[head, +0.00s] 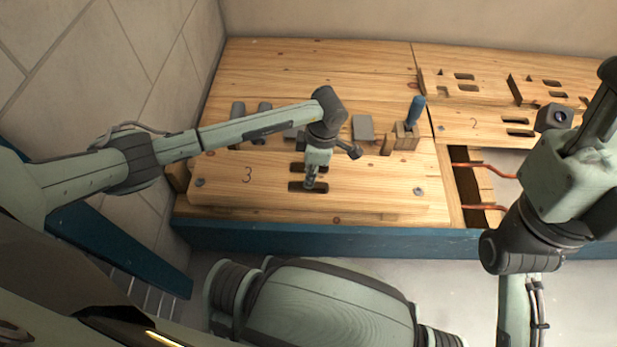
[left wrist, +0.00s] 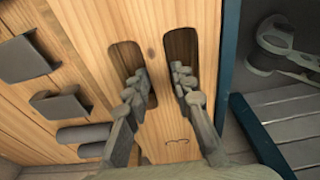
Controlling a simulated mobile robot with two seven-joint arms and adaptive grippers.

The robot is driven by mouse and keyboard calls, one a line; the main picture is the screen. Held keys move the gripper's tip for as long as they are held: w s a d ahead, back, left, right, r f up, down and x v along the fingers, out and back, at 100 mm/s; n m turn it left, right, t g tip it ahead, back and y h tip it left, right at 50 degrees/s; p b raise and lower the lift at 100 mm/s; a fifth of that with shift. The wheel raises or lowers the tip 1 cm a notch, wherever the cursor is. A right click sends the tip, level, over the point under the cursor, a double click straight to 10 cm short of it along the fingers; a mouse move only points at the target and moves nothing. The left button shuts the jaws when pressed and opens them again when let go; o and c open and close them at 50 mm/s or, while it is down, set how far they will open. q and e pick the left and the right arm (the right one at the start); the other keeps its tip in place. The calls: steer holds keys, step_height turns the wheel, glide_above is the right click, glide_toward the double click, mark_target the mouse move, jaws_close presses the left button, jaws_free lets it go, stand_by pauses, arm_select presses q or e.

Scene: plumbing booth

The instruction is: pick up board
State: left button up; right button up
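The wooden board marked 3 (head: 270,181) lies flat at the front left of the bench, with two slots near its middle. My left gripper (head: 311,183) points down at these slots. In the left wrist view the board (left wrist: 105,25) fills the middle, and the fingers of my left gripper (left wrist: 161,84) stand apart, one at each slot, on either side of the wood strip between them. Small gaps seem to remain beside the strip. The fingertips' depth in the slots is hard to tell. My right arm shows at the right; its gripper is not in view.
Behind the board are grey pipe pieces (head: 238,111), a grey plate (head: 363,128) and a blue-handled tool (head: 415,112) in a wooden block. Board 2 (head: 470,124) lies right, beside an opening with copper pipes (head: 482,168). A blue edge (head: 300,238) borders the bench front.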

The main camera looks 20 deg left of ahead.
arm_select(q)
jaws_close()
steer(key=shift+w+r, duration=0.1)
steer(key=shift+r, duration=0.15)
